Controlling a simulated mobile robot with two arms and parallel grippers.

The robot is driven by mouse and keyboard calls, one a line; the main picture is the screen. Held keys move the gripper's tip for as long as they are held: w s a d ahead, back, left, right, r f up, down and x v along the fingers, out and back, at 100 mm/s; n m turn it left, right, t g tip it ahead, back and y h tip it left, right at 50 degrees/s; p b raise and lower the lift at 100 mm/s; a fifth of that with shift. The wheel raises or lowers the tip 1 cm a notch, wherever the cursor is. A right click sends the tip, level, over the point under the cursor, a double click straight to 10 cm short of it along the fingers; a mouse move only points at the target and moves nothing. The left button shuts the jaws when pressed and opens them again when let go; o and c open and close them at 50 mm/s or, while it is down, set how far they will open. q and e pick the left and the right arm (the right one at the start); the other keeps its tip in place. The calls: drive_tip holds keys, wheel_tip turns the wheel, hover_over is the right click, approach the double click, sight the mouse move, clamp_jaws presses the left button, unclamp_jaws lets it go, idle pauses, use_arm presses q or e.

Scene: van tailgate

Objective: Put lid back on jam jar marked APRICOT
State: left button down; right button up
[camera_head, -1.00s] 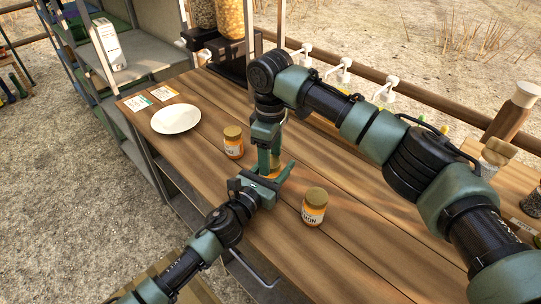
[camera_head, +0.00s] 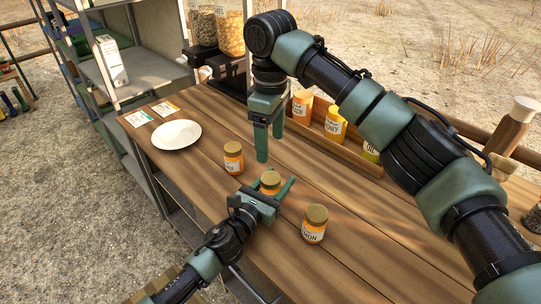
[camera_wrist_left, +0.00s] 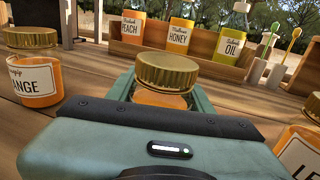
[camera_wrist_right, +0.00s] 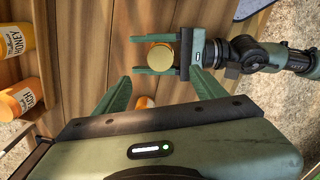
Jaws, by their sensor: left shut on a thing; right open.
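The middle jar (camera_head: 267,189) stands between the fingers of my left gripper (camera_head: 270,191), which is shut on it. A gold lid (camera_wrist_left: 167,72) sits on top of this jar in the left wrist view; whether it is fully tightened I cannot tell. The jar's label is hidden by the gripper. The lid also shows from above, looking round and centred, in the right wrist view (camera_wrist_right: 160,57). My right gripper (camera_head: 268,150) is open and empty, raised above the table behind the held jar.
An ORANGE jar (camera_head: 233,160) stands to the left and a lemon jar (camera_head: 314,225) to the right, both lidded. A plate (camera_head: 176,135) lies farther left. A wooden rack (camera_head: 318,132) with PEACH, HONEY and OIL bottles is at the back. The table's front right is clear.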

sight(271, 190)
idle(0.3)
use_arm(q)
drive_tip(key=c, duration=0.5)
unclamp_jaws()
drive_tip(key=v, duration=0.6)
drive_tip(key=shift+s+a, duration=0.2)
drive_tip(key=shift+s, duration=0.05)
drive_tip(key=shift+s+a, duration=0.25)
drive_tip(key=shift+s, duration=0.25)
